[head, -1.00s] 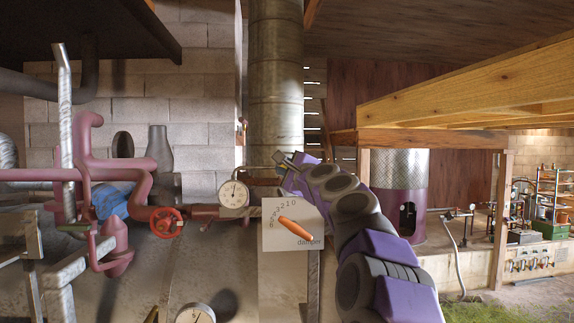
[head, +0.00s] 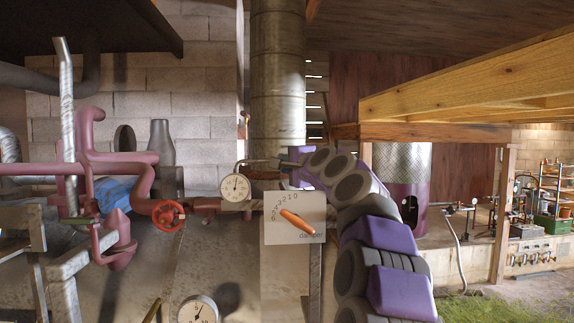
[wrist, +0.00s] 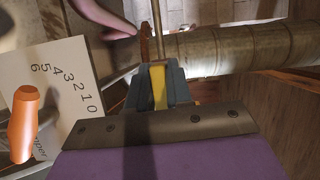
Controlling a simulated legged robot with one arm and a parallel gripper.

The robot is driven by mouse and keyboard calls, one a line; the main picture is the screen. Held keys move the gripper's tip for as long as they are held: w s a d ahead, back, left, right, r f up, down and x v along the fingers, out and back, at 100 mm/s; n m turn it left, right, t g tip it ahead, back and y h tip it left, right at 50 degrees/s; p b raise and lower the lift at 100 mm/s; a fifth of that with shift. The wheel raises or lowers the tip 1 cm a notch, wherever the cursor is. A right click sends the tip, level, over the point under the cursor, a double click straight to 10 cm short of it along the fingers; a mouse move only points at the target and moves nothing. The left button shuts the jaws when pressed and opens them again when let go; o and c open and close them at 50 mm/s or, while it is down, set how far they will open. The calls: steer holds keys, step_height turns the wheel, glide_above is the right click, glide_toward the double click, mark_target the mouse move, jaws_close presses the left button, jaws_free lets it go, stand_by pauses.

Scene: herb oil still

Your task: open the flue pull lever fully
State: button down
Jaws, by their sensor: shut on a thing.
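The flue pull lever shows in the wrist view as a yellow grip (wrist: 159,86) with a thin rod running up from it. My gripper (wrist: 156,88) is shut on this yellow grip, with a grey jaw on each side. In the head view my gripper (head: 290,162) is at the middle, in front of the metal flue pipe (head: 277,95). A thin rod runs left from it above the round gauge. The white damper plate (head: 280,232), with a number scale and an orange pointer (head: 297,222), is just below my gripper. The pointer slants down to the right.
A white gauge (head: 235,187) and a red valve wheel (head: 168,214) are left of the plate. Pink pipes (head: 110,165) fill the left side. A wooden beam (head: 470,100) runs overhead at the right. Grass (head: 480,308) is at lower right.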

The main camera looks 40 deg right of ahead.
steer(key=shift+w+f, duration=0.2)
steer(key=shift+f, duration=0.3)
steer(key=c, duration=1.3)
jaws_free()
steer(key=shift+s+r, duration=0.1)
steer(key=shift+o, duration=0.9)
steer(key=shift+w+a+r, duration=0.1)
steer(key=shift+w, duration=0.1)
steer(key=shift+s+r, duration=0.15)
steer(key=shift+s, duration=0.55)
steer(key=s+a+b, duration=0.2)
steer(key=s+b, duration=0.1)
steer(key=s, duration=1.2)
steer(key=shift+s+a+b, duration=0.25)
steer(key=shift+s+b, duration=0.05)
steer(key=shift+b, duration=0.05)
